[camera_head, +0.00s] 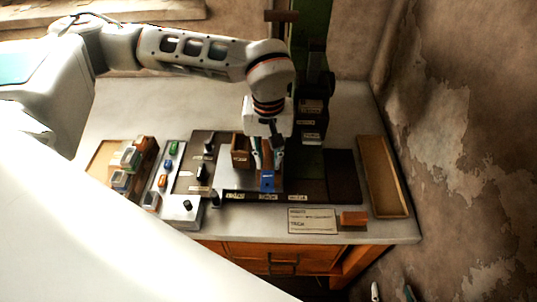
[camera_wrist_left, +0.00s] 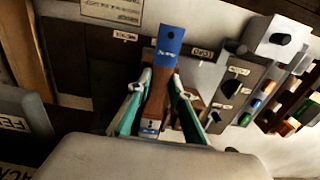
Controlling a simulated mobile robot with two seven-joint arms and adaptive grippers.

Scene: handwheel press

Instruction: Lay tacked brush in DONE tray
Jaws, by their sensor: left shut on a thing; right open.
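My left gripper (camera_head: 266,166) is above the middle of the bench, shut on the brush. In the head view the brush's blue end (camera_head: 267,181) shows below the fingertips. In the left wrist view the brush is a brown strip (camera_wrist_left: 157,97) with a blue end (camera_wrist_left: 170,40), between the teal-sided fingers of the left gripper (camera_wrist_left: 160,98). A shallow, empty wooden tray (camera_head: 405,205) lies at the bench's right end; I cannot read DONE on it. My right gripper (camera_head: 391,291) is open at the bottom right, only its fingertips in view, off the bench.
An orange-brown block (camera_head: 353,218) and a printed card (camera_head: 312,221) lie at the front edge. Dark labelled boxes (camera_head: 312,113) stand behind the gripper. Small coloured blocks (camera_head: 162,181) and a grey box with a knob (camera_head: 184,211) are at the left. A wall rises right of the tray.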

